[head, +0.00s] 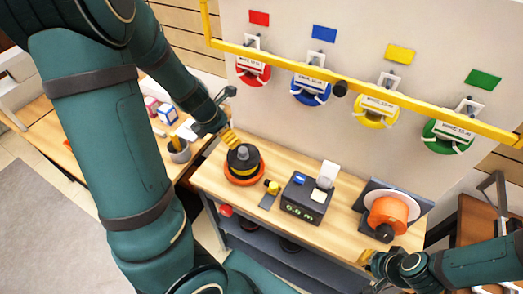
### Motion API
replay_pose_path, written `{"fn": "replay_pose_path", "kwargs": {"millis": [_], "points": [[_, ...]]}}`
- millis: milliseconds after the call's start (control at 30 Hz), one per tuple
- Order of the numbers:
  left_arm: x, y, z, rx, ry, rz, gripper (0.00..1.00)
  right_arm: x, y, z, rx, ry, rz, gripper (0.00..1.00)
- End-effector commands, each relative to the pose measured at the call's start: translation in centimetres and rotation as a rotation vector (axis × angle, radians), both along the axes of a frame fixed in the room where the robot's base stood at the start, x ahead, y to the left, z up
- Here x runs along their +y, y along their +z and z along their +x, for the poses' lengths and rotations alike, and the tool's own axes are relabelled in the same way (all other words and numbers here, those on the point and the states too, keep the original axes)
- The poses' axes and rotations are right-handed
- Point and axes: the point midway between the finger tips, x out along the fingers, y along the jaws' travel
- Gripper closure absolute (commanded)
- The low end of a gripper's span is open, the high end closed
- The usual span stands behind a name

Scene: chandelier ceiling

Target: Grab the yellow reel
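The yellow reel (374,120) hangs on the pale wall panel, third from the left, under a yellow patch (400,54). A white label and hook cover part of it. My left gripper (230,139) is at the left end of the workbench, close to the black and orange turntable, well away from the yellow reel. My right gripper (368,259) is low at the bench's front right edge, also well apart from the reel. Both grippers show yellow fingers, but they are small and angled, so I cannot tell whether either is open.
Red (254,80), blue (311,98) and green (443,145) reels hang beside it. A yellow rail (290,61) crosses in front. On the workbench (272,225) are the turntable (246,181), a dark box with a display (302,211) and an orange spool (389,212).

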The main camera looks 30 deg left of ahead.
Motion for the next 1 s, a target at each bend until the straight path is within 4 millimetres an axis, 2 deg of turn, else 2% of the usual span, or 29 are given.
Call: {"fn": "replay_pose_path", "kwargs": {"millis": [167,733,1000], "points": [[0.2,-0.1,0.1,-0.003,0.038,-0.018,0.34,0.0,0.1,0.0,0.0,0.0,0.0,1.0],[-0.4,-6.4,2.5,-0.001,0.033,-0.015,0.34,0.0,0.1,0.0,0.0,0.0,0.0,1.0],[-0.7,-7.7,3.1,-0.004,0.032,-0.015,0.34,0.0,0.0,0.0,0.0,0.0,0.0,1.0]]}}
